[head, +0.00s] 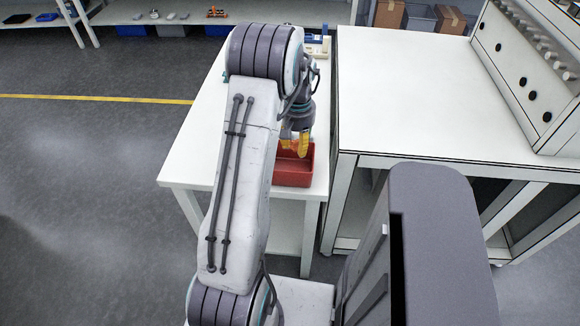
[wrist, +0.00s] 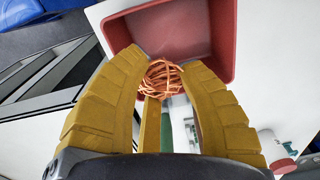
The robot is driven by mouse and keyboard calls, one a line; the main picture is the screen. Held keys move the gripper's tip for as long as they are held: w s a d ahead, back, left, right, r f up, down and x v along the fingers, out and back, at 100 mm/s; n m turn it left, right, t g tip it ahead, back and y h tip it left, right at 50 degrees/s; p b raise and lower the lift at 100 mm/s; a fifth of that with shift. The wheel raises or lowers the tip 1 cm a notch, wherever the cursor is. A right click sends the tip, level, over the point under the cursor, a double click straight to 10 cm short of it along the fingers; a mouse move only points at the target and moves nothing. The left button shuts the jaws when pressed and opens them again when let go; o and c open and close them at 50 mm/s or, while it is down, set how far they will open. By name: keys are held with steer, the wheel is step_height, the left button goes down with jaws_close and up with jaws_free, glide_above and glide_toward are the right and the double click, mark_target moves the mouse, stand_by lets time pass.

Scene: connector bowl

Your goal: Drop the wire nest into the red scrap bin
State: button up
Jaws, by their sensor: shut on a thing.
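The wire nest (wrist: 163,77) is a tangled ball of orange wire in the wrist view. My gripper (wrist: 165,72) has yellow fingers and is shut on the wire nest, with the nest between the fingertips. The red scrap bin (wrist: 226,42) is an open box beyond the fingertips, and its visible floor is bare. In the head view the red bin (head: 295,178) stands near the front right of the white table, and my gripper (head: 298,150) points down at its far part. The nest cannot be made out in the head view. The height of the nest above the bin is unclear.
The white table (head: 195,150) is mostly clear to the left of the bin. A taller white bench (head: 420,90) stands close on the right. Small items (head: 318,45) lie at the table's far end.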

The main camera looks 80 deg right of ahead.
steer(key=shift+f+b, duration=0.9)
steer(key=shift+f, duration=0.8)
steer(key=o, duration=0.9)
steer(key=shift+r, duration=0.1)
step_height(320, 180, up, 12)
steer(key=shift+f, duration=0.1)
steer(key=shift+d, duration=0.1)
